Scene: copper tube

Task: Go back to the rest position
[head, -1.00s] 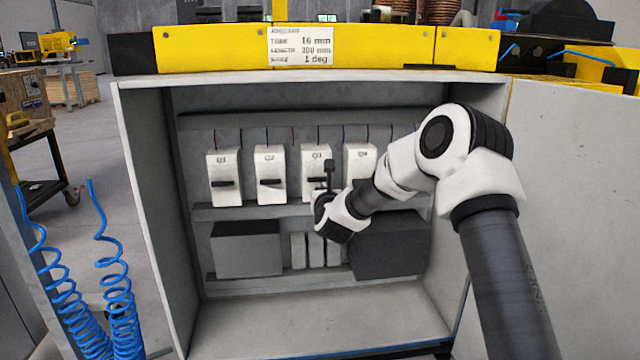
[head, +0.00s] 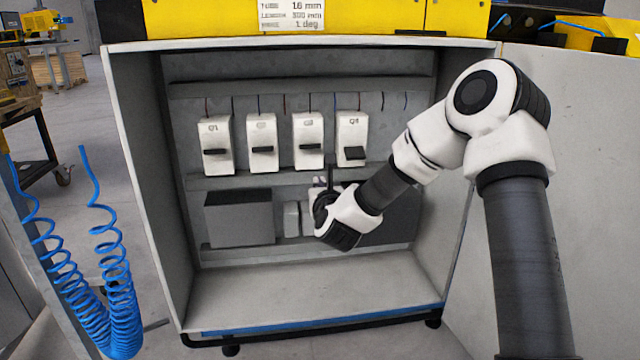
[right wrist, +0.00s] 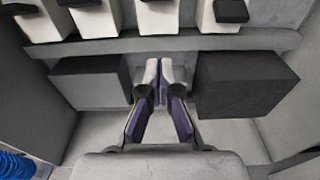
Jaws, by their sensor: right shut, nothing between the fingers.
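My right arm reaches in from the right in the head view. Its gripper (head: 326,185) is in front of the cabinet's lower shelf, mostly hidden behind my own wrist. In the right wrist view the right gripper (right wrist: 160,70) has its fingertips together with nothing between them. It points at the gap between two dark boxes. My left gripper is not in view.
An open grey cabinet (head: 320,290) holds several white breakers; the rightmost, Q4 (head: 352,132), has its lever lower than the others. A grey box (head: 240,220) sits on the lower shelf. The cabinet door (head: 580,200) stands open at right. Blue coiled hoses (head: 110,280) hang at left.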

